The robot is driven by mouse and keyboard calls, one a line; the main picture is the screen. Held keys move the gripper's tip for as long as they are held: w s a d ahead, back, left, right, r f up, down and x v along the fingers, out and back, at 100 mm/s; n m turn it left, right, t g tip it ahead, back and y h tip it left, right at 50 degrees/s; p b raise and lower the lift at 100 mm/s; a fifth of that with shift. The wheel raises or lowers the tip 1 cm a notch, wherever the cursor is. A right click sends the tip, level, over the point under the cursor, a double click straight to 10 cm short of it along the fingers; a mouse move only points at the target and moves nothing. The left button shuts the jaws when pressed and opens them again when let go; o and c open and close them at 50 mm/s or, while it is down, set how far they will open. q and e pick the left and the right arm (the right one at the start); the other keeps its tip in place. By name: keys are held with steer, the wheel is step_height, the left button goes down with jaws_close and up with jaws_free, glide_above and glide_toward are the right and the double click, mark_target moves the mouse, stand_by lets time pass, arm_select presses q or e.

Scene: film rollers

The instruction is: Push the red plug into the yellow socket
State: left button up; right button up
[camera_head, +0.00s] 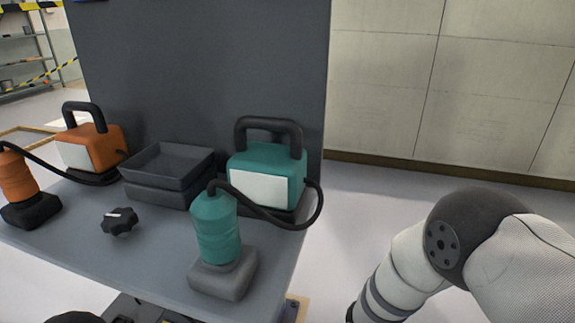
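I see no red plug and no yellow socket in the head view. On the grey table (130,262) an orange cylinder (18,178) stands upright on a dark base, joined by a black cable to an orange and white box (92,147) with a black handle. A teal cylinder (216,229) stands upright on a grey base (223,276), joined by a black cable to a teal and white box (267,178). My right arm shows at the lower right, off the table. Neither gripper is in view.
A dark tray (168,167) sits between the two boxes. A black knob (119,221) with a white mark lies in front of it. A dark upright panel (200,75) closes the table's back. The table's front middle is clear; open floor lies to the right.

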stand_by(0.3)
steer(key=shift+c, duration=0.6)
